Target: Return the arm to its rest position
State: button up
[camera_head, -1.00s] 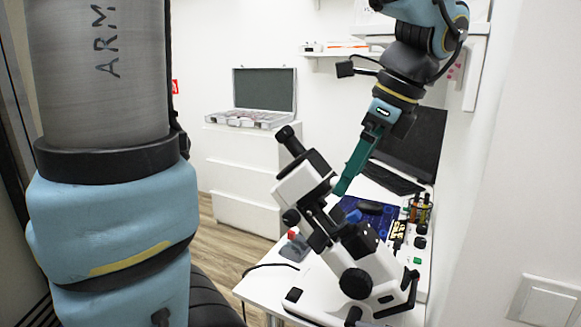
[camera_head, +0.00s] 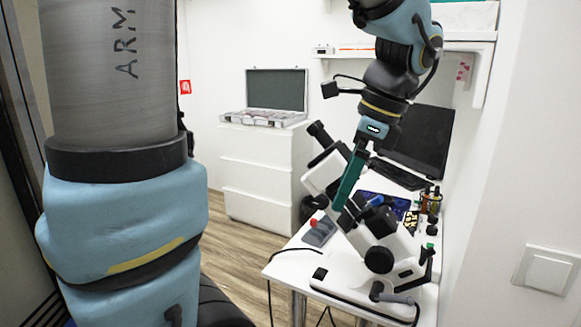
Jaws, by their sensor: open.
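My arm hangs down from the top right. My gripper (camera_head: 341,200), with long teal fingers, points down and slightly left. It appears in front of the white and black microscope (camera_head: 350,215), covering part of its head and tube. I cannot tell how far apart they are or whether they touch. The fingers show nearly edge-on, and the gripper is open with nothing visible in it.
The microscope stands on a white table (camera_head: 290,268). Behind it are a dark monitor (camera_head: 420,140), a keyboard (camera_head: 398,173) and several small items. An open case (camera_head: 272,98) lies on white drawers (camera_head: 255,175). A wall shelf (camera_head: 470,50) is near my arm.

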jog(key=w+a+f+n+h, duration=0.1)
jog(key=w+a+f+n, duration=0.1)
jog(key=a+f+n, duration=0.5)
jog(key=w+a+f+n+h, duration=0.2)
jog(key=a+f+n, duration=0.5)
jog(key=n, duration=0.6)
jog(key=shift+a+f+h, duration=0.25)
jog(key=shift+a+h, duration=0.05)
jog(key=shift+a, duration=0.7)
